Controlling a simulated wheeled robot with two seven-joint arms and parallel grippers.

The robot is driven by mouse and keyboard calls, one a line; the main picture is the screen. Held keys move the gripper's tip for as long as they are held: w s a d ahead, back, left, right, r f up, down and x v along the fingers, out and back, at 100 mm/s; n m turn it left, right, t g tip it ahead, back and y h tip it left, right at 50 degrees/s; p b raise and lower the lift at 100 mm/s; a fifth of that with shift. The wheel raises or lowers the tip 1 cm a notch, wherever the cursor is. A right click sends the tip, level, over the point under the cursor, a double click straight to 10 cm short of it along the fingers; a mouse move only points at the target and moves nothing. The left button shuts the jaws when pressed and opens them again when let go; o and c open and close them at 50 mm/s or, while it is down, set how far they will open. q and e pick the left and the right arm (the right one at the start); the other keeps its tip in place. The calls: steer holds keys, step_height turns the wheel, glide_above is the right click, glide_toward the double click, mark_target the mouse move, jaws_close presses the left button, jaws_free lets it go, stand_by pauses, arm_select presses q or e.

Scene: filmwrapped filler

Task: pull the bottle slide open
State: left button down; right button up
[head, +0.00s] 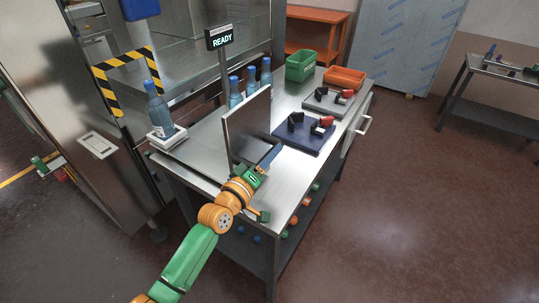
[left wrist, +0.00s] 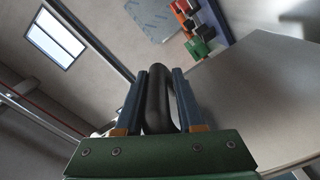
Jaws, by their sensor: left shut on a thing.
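The bottle slide appears to be the upright grey metal panel (head: 247,128) standing on the steel table. Blue bottles with blue caps (head: 235,93) stand behind it, partly hidden by it. My left gripper (head: 268,160) is at the panel's near right side, with its blue fingers up against it. In the left wrist view, my left gripper (left wrist: 159,72) has its fingers on both sides of a dark rounded handle bar (left wrist: 157,102) and is shut on it. The handle is hidden in the head view. My right gripper is not in view.
Another bottle (head: 158,112) stands on a white pad (head: 166,134) at the table's left. A READY sign (head: 222,38) rises behind the panel. A dark blue tray (head: 303,140), a grey tray, and green (head: 300,67) and orange bins occupy the table's far right. The table's front right is clear.

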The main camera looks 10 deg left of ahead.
arm_select(q)
steer(key=shift+r, duration=0.45)
steer(key=c, duration=0.7)
jaws_free()
steer(key=shift+o, duration=0.2)
steer(key=shift+s+d+f, duration=0.1)
steer(key=shift+d, duration=0.2)
steer(key=shift+a+f, duration=0.1)
steer(key=shift+s+a, duration=0.15)
steer(key=shift+s, duration=0.2)
steer(key=v, duration=0.6)
steer(key=shift+s, duration=0.2)
steer(key=shift+w, duration=0.1)
